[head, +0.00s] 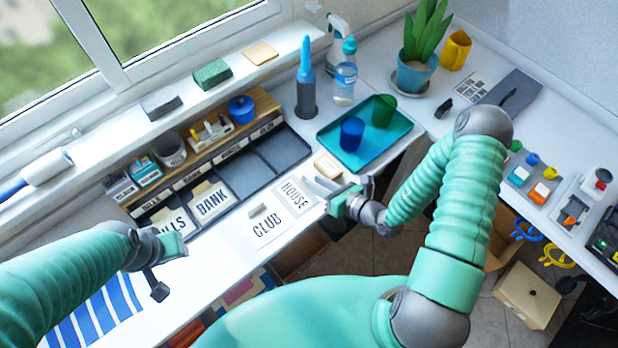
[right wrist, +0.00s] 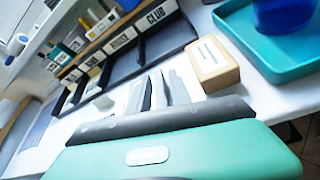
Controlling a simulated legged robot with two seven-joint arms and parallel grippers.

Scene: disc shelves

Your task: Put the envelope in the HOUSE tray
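The HOUSE envelope (head: 295,194) lies flat on the white desk in front of the tray row. The CLUB envelope (head: 267,226) lies beside it, nearer me. My right gripper (head: 322,189) is low at the right edge of the HOUSE envelope. In the right wrist view its grey fingers (right wrist: 160,92) point at the desk; whether they hold the paper is unclear. The dark tray row (head: 249,173) has labelled compartments; BILLS and BANK (head: 212,202) envelopes lie in the left ones, and the two right ones look empty. My left gripper (head: 165,262) hangs over the desk at left, away from the envelopes.
A tan block (head: 328,165) sits close beyond my right gripper. A teal tray (head: 350,150) holds a blue cup (head: 351,133) and a green cup (head: 383,110). A wooden rack (head: 195,140) stands behind the tray row. A striped cloth (head: 100,315) lies at the front left.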

